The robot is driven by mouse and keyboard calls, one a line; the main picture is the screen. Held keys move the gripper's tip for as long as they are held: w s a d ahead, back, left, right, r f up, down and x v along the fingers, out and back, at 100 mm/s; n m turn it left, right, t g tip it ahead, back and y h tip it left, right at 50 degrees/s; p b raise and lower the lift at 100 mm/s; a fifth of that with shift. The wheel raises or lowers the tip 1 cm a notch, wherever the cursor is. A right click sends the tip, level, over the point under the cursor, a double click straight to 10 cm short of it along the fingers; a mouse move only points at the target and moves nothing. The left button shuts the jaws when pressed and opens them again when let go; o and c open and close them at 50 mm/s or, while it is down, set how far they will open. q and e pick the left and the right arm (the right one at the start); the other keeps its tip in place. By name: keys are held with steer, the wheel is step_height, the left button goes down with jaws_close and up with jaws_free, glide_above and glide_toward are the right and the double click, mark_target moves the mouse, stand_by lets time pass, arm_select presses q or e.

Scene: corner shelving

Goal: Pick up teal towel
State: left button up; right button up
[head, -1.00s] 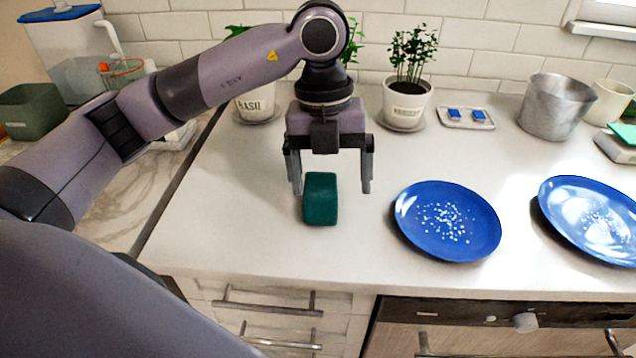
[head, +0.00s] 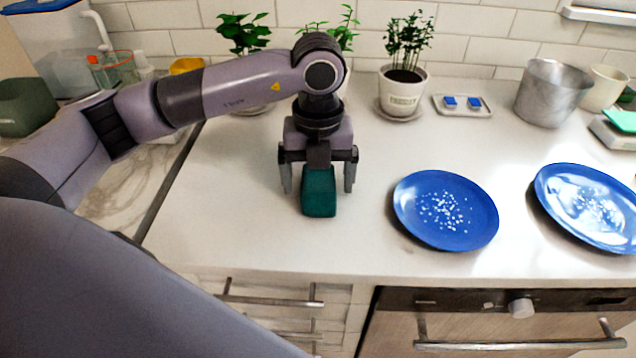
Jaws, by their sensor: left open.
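The teal towel (head: 319,194) is a small folded or rolled block on the white counter, left of the blue plates. My left gripper (head: 319,186) points down over it with its fingers apart, one on each side of the towel. Small gaps show between the fingers and the towel, so it does not look clamped. The gripper's body hides the towel's far top end. My right gripper is not in view.
Two blue plates with white specks, a nearer one (head: 446,210) and a right one (head: 590,207), lie right of the towel. Behind are potted herbs (head: 403,92), a small tray (head: 462,106) and a metal pot (head: 552,93). The counter in front of the towel is clear.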

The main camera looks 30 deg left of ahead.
arm_select(q)
steer(key=c, duration=1.1)
steer(key=shift+r, duration=0.2)
step_height(320, 180, up, 10)
step_height(320, 180, up, 10)
steer(key=p, duration=0.2)
glide_above(319, 177)
steer(key=shift+s+f, duration=0.1)
steer(key=shift+f, duration=0.05)
steer(key=shift+b, duration=0.3)
steer(key=o, duration=0.5)
steer(key=shift+c, duration=0.2)
steer(key=c, duration=0.4)
